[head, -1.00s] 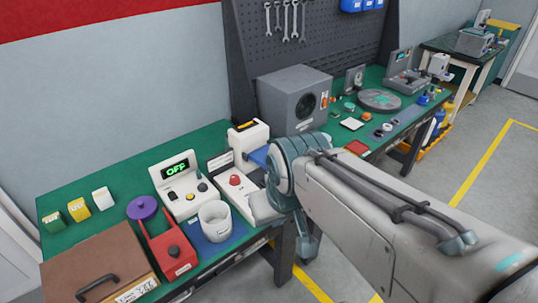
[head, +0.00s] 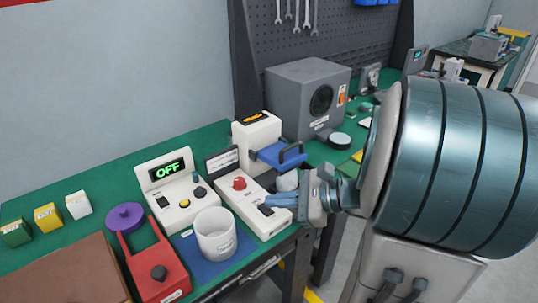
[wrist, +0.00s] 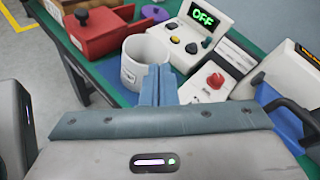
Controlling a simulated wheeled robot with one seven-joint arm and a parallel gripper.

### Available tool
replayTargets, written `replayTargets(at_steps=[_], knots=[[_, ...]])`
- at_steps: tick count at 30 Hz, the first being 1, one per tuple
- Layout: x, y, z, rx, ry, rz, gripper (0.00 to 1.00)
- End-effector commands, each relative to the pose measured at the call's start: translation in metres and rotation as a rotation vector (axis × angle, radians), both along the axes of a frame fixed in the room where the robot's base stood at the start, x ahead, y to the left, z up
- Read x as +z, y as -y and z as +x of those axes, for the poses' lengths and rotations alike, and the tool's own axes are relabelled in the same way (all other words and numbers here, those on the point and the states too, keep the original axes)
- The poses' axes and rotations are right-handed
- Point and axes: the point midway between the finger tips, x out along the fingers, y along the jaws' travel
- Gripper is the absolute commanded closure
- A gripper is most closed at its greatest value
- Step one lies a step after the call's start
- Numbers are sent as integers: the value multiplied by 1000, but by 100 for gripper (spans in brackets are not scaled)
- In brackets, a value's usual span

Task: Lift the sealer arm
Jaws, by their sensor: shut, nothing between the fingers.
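A white machine (head: 257,132) with an orange display stands on the green bench, and a blue plate (head: 279,155) with a black handle (head: 292,151) sticks out from its front. This looks like the sealer and its arm, but I cannot read a label. The handle also shows at the right of the wrist view (wrist: 287,106). My gripper (head: 268,201) is shut and empty. In the head view its blue fingertips overlap the front of the white box with a red button (head: 238,196), apart from the handle. In the wrist view the fingers (wrist: 158,72) are together.
A white cup (head: 216,238) stands on a blue mat, left of my gripper. Behind it is a white control box (head: 180,207) reading OFF. A red tray-like fixture (head: 155,274) with a black knob is at left. A grey speaker-like box (head: 300,98) stands behind the machine.

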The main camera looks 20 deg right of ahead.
Motion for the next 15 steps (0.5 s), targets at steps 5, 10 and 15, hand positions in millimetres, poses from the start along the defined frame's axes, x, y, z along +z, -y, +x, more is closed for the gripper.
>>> replayTargets(at_steps=[5, 10, 15], knots=[[-44, 86, 32, -383, 12, 324, 100], [-58, 145, 37, -594, 59, 483, 100], [-60, 163, 40, -660, 81, 531, 100]])
